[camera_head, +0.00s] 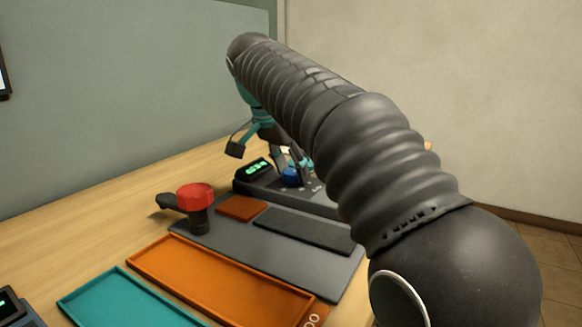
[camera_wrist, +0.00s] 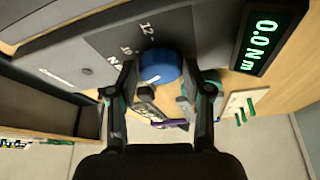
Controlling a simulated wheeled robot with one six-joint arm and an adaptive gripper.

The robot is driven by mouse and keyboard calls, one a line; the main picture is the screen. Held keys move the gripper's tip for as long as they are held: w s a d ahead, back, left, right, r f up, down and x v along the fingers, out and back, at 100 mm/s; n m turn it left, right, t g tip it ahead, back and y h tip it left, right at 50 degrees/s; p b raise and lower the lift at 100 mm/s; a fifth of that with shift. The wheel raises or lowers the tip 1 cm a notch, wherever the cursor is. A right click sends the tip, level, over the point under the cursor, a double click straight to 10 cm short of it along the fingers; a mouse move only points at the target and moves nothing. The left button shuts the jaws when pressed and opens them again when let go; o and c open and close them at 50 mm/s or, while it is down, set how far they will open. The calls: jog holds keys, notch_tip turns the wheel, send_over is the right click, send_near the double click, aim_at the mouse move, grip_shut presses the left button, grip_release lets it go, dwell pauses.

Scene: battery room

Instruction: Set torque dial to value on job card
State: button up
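The blue dial (camera_head: 291,178) sits on a dark grey device (camera_head: 265,188) beside a small display (camera_head: 254,169) with green digits. In the wrist view the dial (camera_wrist: 158,66) is between my two fingers, with the markings 10 and 12 on the panel beside it. The display (camera_wrist: 263,40) reads 0.0 N m there. My gripper (camera_wrist: 160,72) looks open, one finger on each side of the dial; contact with the dial cannot be made out. In the head view my gripper (camera_head: 288,160) is over the dial, partly hidden by my arm. I cannot make out a readable job card.
A black tool with a red cap (camera_head: 195,195) stands on the grey mat (camera_head: 290,250), near an orange patch (camera_head: 241,208) and a dark pad (camera_head: 303,231). An orange tray (camera_head: 215,283) and a teal tray (camera_head: 120,300) lie nearer. A wall panel stands behind the table.

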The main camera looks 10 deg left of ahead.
jog(key=shift+o, duration=0.4)
jog(key=v, duration=0.7)
jog(key=shift+r, duration=0.25)
